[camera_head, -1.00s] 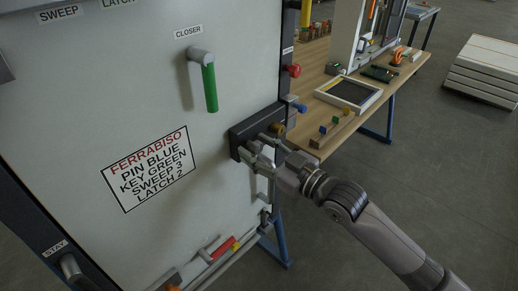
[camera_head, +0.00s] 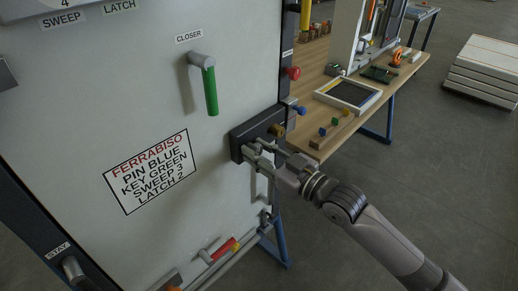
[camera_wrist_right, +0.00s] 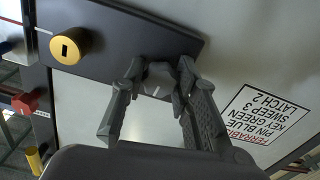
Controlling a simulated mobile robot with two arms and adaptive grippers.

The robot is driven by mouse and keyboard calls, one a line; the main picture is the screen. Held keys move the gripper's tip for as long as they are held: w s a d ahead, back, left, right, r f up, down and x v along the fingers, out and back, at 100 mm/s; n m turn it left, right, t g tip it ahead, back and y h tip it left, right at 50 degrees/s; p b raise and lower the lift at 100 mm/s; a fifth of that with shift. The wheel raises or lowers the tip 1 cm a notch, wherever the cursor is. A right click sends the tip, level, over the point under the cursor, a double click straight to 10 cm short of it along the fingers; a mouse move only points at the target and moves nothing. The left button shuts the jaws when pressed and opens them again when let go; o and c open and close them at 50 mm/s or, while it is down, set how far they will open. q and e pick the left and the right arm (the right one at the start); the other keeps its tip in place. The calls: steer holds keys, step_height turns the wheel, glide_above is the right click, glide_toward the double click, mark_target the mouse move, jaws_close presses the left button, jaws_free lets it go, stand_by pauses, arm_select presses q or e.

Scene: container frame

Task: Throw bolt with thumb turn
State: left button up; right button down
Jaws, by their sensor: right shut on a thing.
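The dark lock case (camera_head: 258,126) is on the right edge of the pale door panel (camera_head: 150,90). It also fills the top of the right wrist view (camera_wrist_right: 140,32). A round brass knob with a dark slot (camera_wrist_right: 70,45) sits at one end of the case; in the head view it is at the right end (camera_head: 278,130). My right gripper (camera_head: 254,149) is at the case's lower left front, its fingertips against the case face (camera_wrist_right: 158,72). My left gripper is out of view.
A green closer handle (camera_head: 210,88) hangs above the case. A red knob (camera_head: 293,73) and a blue knob (camera_head: 300,111) stick out along the door's right edge. A wooden workbench (camera_head: 322,142) with trays stands behind on the right.

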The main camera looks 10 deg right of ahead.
steer(key=m+p, duration=0.3)
steer(key=shift+r, duration=0.2)
steer(key=m+p, duration=0.2)
steer(key=m, duration=0.2)
steer(key=shift+m+p, duration=0.3)
steer(key=shift+p, duration=0.1)
steer(key=m+p, duration=0.1)
steer(key=m, duration=0.3)
steer(key=shift+f+m, duration=0.1)
steer(key=shift+m, duration=0.2)
steer(key=m+p, duration=0.1)
steer(key=m, duration=0.3)
steer(key=shift+m, duration=0.3)
steer(key=c, duration=1.2)
jaws_free()
